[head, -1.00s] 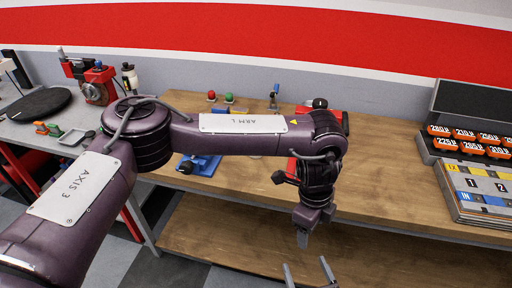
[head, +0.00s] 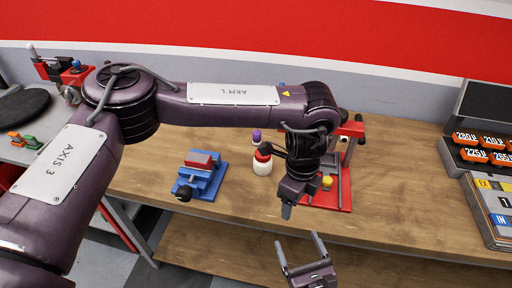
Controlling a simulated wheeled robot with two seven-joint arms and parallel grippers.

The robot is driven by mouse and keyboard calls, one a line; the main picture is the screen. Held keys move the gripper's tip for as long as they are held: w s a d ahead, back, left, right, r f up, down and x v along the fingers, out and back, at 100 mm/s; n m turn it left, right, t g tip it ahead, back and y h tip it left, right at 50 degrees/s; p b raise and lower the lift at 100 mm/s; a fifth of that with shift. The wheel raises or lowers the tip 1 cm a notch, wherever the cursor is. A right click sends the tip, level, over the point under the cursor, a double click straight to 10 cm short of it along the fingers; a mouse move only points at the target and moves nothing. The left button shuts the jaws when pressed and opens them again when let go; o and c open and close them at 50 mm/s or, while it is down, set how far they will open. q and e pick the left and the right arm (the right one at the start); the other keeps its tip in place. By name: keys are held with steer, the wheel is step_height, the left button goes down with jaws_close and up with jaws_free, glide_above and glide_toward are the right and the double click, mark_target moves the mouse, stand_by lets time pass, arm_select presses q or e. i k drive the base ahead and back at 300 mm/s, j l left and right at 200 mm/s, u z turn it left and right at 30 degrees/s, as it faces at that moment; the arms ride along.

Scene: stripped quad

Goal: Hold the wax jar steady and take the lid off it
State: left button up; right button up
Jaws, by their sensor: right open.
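The wax jar is most likely the small white jar (head: 262,167) with a red lid (head: 262,155), upright on the wooden bench just left of my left wrist. My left gripper (head: 287,212) points down over the front part of the bench, in front and right of the jar and apart from it. Its fingers show edge-on, so their gap cannot be seen. My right gripper (head: 299,244) is at the bottom, open and empty, fingers pointing up the picture, below the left gripper and well short of the jar.
A purple-topped bottle (head: 256,136) stands behind the jar, partly hidden by my arm. A blue vise (head: 201,178) is to its left. A red stand (head: 342,194) with a yellow knob is to its right. Orange number boxes (head: 478,156) are far right. The bench (head: 405,190) between is clear.

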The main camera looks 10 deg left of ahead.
mark_target(261, 169)
steer(key=i+j, duration=0.6)
steer(key=i, duration=0.15)
